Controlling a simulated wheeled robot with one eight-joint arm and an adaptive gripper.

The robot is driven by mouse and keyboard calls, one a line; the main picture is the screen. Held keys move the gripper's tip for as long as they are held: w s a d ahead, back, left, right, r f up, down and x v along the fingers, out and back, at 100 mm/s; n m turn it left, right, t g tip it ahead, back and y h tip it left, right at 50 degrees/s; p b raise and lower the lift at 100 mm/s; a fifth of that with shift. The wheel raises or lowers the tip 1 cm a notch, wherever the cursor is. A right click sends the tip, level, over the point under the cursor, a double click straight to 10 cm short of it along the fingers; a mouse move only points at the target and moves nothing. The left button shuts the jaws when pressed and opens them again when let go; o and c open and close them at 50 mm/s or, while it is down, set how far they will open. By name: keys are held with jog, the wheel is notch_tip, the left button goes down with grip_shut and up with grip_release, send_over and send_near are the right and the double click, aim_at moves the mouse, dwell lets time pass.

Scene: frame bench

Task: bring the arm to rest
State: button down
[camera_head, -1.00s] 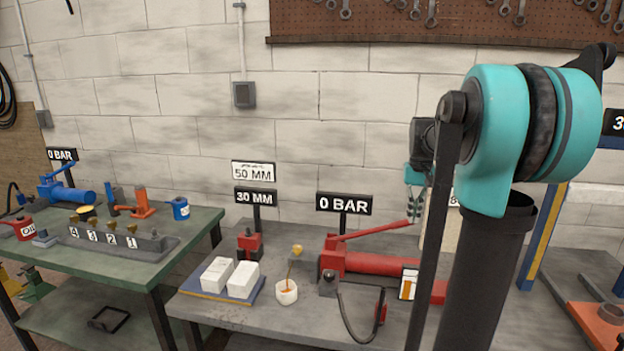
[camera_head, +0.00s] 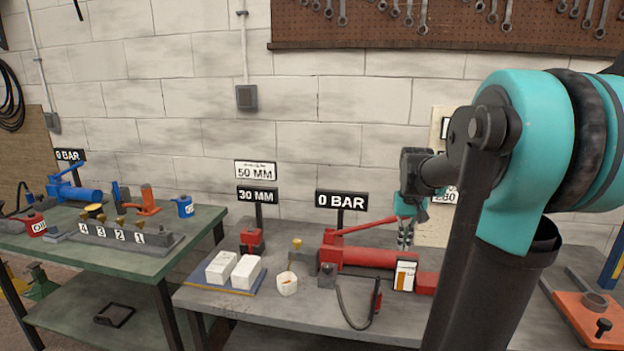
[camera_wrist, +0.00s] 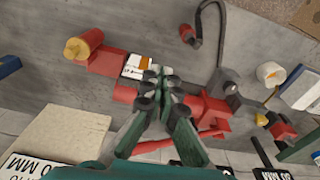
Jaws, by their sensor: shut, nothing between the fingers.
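My gripper (camera_head: 405,234) hangs from my arm above the back part of the right bench (camera_head: 262,334), with its fingers pointing down. In the wrist view my gripper (camera_wrist: 158,80) shows its green and dark fingers brought together, with nothing between them. Below and behind the fingers lies the red hand pump (camera_head: 372,257), which also shows in the wrist view (camera_wrist: 205,112). A white and orange card (camera_head: 404,275) is on the pump. I cannot tell the exact gap between fingertips and pump. My arm covers the right part of the bench.
A white cup (camera_head: 287,283), two white blocks (camera_head: 221,267) and a 0 BAR sign (camera_head: 341,201) stand on the right bench. The green bench (camera_head: 95,264) at left holds a blue pump (camera_head: 72,191) and a numbered valve block (camera_head: 118,238). A stone wall closes the back.

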jog(key=s+a+f+n+t, duration=0.1)
jog(key=s+a+f, duration=0.2)
jog(key=s+f, duration=0.4)
jog(key=s+a+f+t, duration=0.2)
jog(key=s+a+f, duration=0.2)
jog(key=s+f, duration=0.4)
jog(key=shift+s+n, duration=0.4)
jog(key=shift+s, duration=0.7)
jog(key=c, duration=2.2)
grip_release()
